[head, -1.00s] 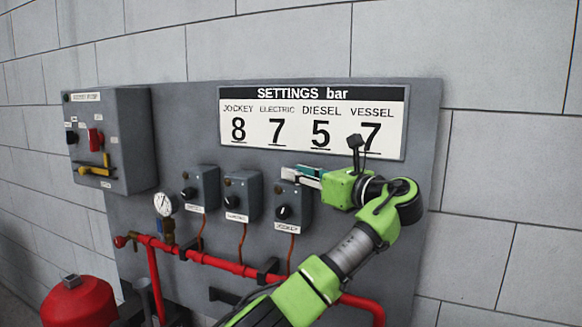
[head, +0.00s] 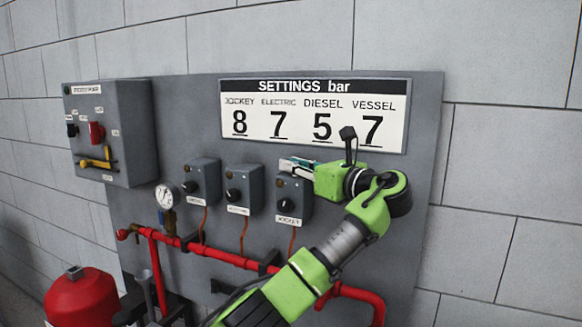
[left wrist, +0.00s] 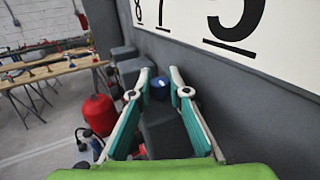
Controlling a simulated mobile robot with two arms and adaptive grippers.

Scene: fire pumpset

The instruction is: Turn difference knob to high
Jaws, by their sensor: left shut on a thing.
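The jockey switch box (head: 305,192) is a grey box on the panel, with a black dial (head: 285,205) on its front and a label below. My left gripper (head: 290,165), with teal-lined fingers, is at the top of this box. The head view hides this knob behind the fingers. I cannot read the knob's setting. My right gripper is not in view.
Two similar switch boxes (head: 243,190) (head: 203,182) stand to the left. A settings board (head: 315,88) is just above the gripper. A red pipe (head: 215,255) with a gauge (head: 167,195) runs below, and a control cabinet (head: 135,125) is at far left.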

